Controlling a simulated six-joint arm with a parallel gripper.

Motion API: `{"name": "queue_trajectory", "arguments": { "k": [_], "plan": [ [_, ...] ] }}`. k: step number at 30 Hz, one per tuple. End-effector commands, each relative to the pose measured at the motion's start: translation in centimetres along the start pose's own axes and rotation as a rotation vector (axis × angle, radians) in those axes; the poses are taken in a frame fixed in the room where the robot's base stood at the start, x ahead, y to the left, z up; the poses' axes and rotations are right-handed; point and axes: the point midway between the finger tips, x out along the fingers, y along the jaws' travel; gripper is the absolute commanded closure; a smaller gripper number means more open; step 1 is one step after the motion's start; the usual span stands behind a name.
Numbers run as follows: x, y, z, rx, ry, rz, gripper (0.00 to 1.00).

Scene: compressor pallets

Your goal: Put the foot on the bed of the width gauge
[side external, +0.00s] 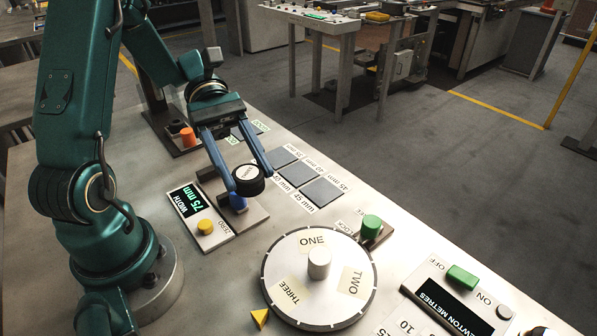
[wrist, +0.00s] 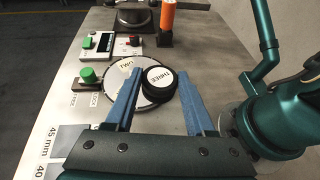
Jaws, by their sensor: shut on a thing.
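The foot (side external: 246,187) is a short black cylinder with a white top. In the wrist view the foot (wrist: 157,96) has THREE printed on its top. My gripper (side external: 251,180) is shut on it, one blue finger on each side; in the wrist view the gripper (wrist: 159,86) also spans it. The width gauge (side external: 186,203) has a display reading 75 mm and a yellow ZERO button. I cannot tell whether the foot touches the bed.
A turntable (side external: 287,258) marked ONE, TWO and THREE stands in front, with a green lock knob (side external: 371,226) beside it. Dark square pads (side external: 322,191) with millimetre labels lie behind the gauge. A newton-metre box (side external: 452,300) is front right.

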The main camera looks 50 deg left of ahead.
Motion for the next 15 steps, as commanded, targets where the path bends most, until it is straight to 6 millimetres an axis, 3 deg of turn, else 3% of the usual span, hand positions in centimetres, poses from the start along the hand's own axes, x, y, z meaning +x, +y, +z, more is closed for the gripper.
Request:
{"name": "queue_trajectory", "arguments": {
  "k": [5,15],
  "plan": [
    [2.2,-0.1,-0.2,-0.002,-0.005,-0.005,1.0],
    [10.6,-0.6,-1.4,-0.005,-0.005,-0.011,1.0]
  ]
}}
